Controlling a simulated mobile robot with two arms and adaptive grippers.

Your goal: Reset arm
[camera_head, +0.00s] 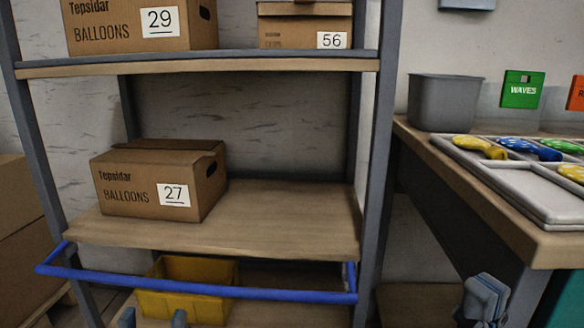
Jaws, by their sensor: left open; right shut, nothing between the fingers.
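My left gripper (153,318) shows only as two grey fingertips at the bottom edge, left of centre. The fingers stand apart with nothing between them, in front of the yellow bin (185,305). My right gripper (486,297) is at the bottom right, below the front edge of the wooden table (556,250). Its fingers are shut together and hold nothing. Both arms are mostly outside the view.
A shelf rack (215,225) holds brown boxes labelled 27 (150,182), 29 (110,38) and 56 (285,38). A blue bar (200,288) crosses its lower front.

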